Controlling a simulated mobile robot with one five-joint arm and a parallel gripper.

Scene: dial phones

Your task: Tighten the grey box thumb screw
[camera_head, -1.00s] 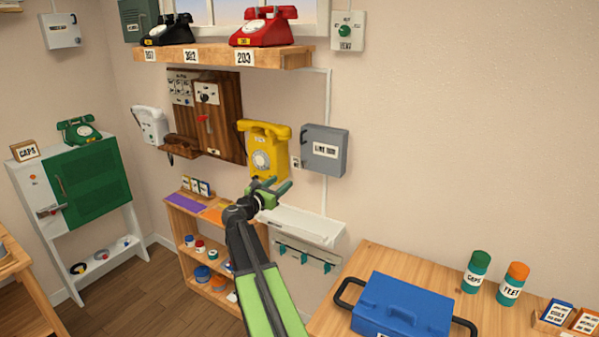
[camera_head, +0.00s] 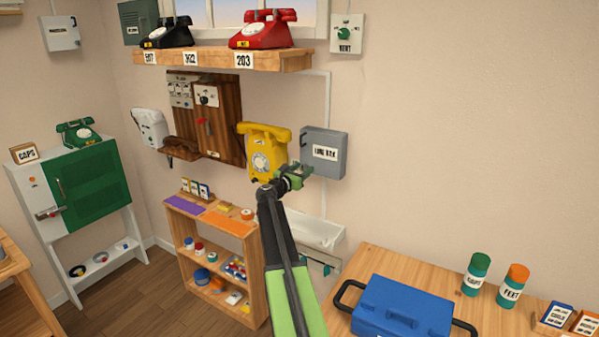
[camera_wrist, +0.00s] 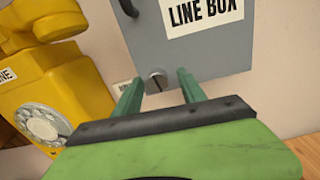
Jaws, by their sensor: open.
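The grey box (camera_head: 326,148), labelled LINE BOX, is mounted on the wall right of the yellow phone. It also fills the top of the wrist view (camera_wrist: 185,50). Its thumb screw (camera_wrist: 157,81), a round slotted head, shows near the box's lower left edge in the wrist view. My gripper (camera_head: 304,170) is at the box's lower left in the head view. In the wrist view my gripper (camera_wrist: 158,90) is open and empty, its two green fingers pointing at the box with the screw between them in the picture. I cannot tell how far the fingertips are from the screw.
A yellow phone (camera_head: 264,148) hangs close left of the box. A pale trough (camera_head: 314,228) is on the wall below. A wooden table (camera_head: 385,258) with a blue case (camera_head: 402,307) stands at the lower right. The wall to the right is clear.

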